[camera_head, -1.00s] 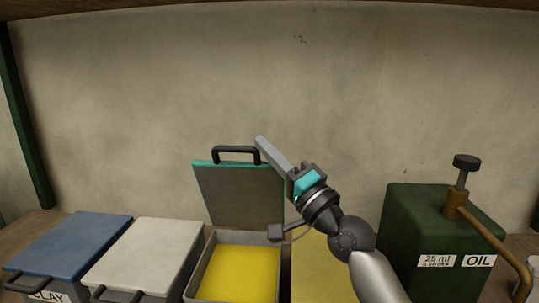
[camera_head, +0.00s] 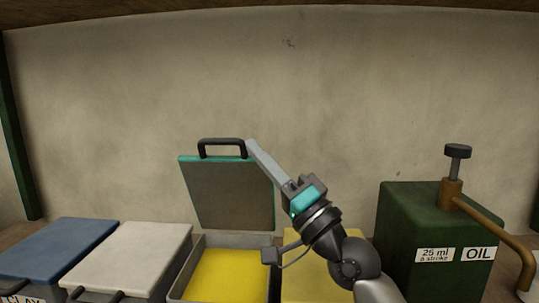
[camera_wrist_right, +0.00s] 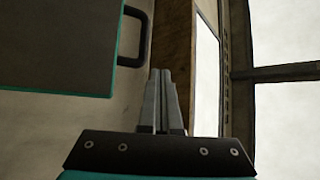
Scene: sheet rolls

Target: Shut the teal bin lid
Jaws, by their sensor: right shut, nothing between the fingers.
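The teal bin lid (camera_head: 232,195) stands open, nearly upright, behind its bin. Its inner face is grey-brown with a teal edge, and a dark handle (camera_head: 222,141) is on its top edge. The open bin (camera_head: 225,240) below holds yellow contents. My right gripper (camera_head: 250,146) is shut and empty, its fingertips beside the right end of the handle in the head view. In the right wrist view the shut fingers (camera_wrist_right: 162,75) point up the picture, apart from the lid (camera_wrist_right: 60,45) and handle (camera_wrist_right: 134,35) at the left. My left gripper is not in view.
A blue-lidded bin (camera_head: 60,248) and a white-lidded bin (camera_head: 130,255) stand shut at the left. A yellow lid (camera_head: 320,255) lies right of the open bin. A green oil can (camera_head: 435,225) with a pump stands at the right. A plain wall is behind.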

